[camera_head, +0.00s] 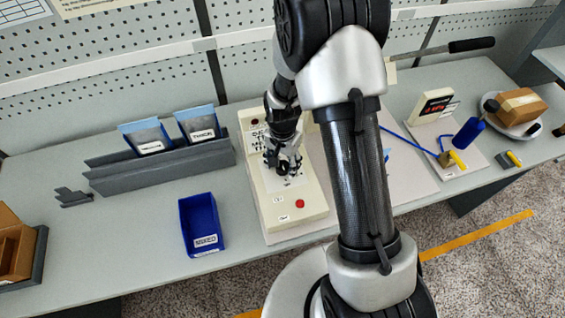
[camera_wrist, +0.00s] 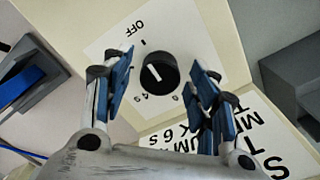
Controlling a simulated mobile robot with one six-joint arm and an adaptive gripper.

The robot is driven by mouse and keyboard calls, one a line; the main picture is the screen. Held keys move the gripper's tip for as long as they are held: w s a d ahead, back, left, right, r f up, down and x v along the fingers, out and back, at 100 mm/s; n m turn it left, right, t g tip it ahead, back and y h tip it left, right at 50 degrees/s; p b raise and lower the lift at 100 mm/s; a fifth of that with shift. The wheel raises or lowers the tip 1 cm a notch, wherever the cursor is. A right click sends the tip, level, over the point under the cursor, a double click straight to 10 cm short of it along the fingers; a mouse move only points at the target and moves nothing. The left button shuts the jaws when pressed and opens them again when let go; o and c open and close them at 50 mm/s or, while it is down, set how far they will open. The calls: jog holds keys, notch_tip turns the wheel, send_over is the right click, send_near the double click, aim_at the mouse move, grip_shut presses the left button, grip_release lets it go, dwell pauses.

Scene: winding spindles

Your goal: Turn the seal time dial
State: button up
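The seal time dial (camera_wrist: 160,74) is a round black knob with a white pointer line, on a white label of a cream machine (camera_head: 312,208). The label reads OFF at its upper left, with numbers along the lower edge. The pointer tilts up and left, towards the OFF side. My gripper (camera_wrist: 165,68) is open, with one blue-padded finger on each side of the dial in the wrist view. Gaps show between pads and knob; I cannot tell how far above the panel the fingertips are. In the head view my gripper (camera_head: 284,165) hangs over the machine and hides the dial.
A red button (camera_head: 300,203) is at the machine's near end. A blue bin (camera_head: 198,222) stands to its left, behind it a grey rack (camera_head: 160,167) with two blue pouches. A small display unit (camera_head: 433,105) stands to the right.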

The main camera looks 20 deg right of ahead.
jog(key=c, duration=1)
jog(key=shift+o, duration=0.2)
jog(key=n, duration=0.5)
jog(key=shift+n+b, duration=0.3)
jog(key=shift+b, duration=0.05)
jog(key=n, duration=0.6)
jog(key=o, duration=1.1)
